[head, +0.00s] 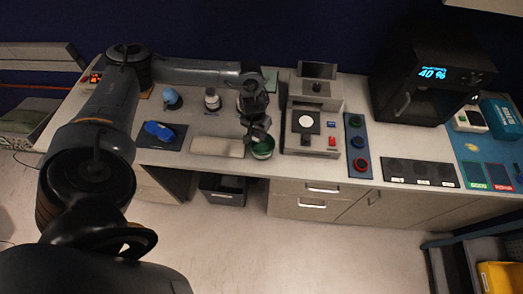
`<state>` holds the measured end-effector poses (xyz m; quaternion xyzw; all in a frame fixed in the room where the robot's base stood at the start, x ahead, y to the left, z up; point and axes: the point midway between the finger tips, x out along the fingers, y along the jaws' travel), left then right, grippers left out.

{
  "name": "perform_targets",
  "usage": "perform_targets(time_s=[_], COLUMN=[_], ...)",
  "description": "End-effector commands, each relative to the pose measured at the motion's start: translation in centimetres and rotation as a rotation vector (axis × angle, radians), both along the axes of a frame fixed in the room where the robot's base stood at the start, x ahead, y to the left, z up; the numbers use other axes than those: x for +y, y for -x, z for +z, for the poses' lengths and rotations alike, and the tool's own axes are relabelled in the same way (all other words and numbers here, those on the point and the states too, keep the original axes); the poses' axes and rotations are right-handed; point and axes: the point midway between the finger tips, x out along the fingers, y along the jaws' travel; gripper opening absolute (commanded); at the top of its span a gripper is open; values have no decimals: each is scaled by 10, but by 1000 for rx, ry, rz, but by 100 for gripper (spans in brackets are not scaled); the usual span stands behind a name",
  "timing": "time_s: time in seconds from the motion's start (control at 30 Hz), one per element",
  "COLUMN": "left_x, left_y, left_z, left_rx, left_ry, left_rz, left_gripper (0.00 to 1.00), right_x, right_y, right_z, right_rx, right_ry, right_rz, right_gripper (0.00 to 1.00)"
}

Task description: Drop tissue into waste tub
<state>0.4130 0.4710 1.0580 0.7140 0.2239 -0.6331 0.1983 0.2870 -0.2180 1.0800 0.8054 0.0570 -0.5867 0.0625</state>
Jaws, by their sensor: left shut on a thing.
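My left arm reaches in from the left, and its gripper (258,133) is over the front part of the counter. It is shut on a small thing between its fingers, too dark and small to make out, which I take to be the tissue. A green round tub (263,150) is just under the fingertips, partly covered by them; I cannot tell whether they touch it. A dark open bin (223,190) stands on the floor under the counter, below and left of the gripper. My right gripper is not in view.
A grey machine (311,120) stands right of the gripper. A pale flat plate (217,147) and a blue object (159,131) on a dark mat lie to the left. Drawers (312,201) face the clear floor. A black oven-like unit (420,85) stands at the back right.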

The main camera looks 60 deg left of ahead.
Motion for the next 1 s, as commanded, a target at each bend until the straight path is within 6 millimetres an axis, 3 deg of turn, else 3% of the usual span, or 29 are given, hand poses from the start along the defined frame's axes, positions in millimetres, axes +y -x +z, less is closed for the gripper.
perform_targets(time_s=[0.27, 0.3, 0.47, 0.8, 1.0], left_x=[0, 0, 0, 0, -1], left_y=[0, 0, 0, 0, 1], left_z=[-1, -1, -1, 1, 19], left_rx=[0, 0, 0, 0, -3], left_ry=[0, 0, 0, 0, 0], left_rz=[0, 0, 0, 0, 0], left_gripper=[8, 41, 65, 66, 66], right_x=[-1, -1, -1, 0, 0], right_y=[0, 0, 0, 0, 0], right_z=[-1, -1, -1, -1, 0], right_rx=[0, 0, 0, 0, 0], right_ry=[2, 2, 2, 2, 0], right_rz=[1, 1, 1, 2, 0], right_gripper=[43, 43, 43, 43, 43])
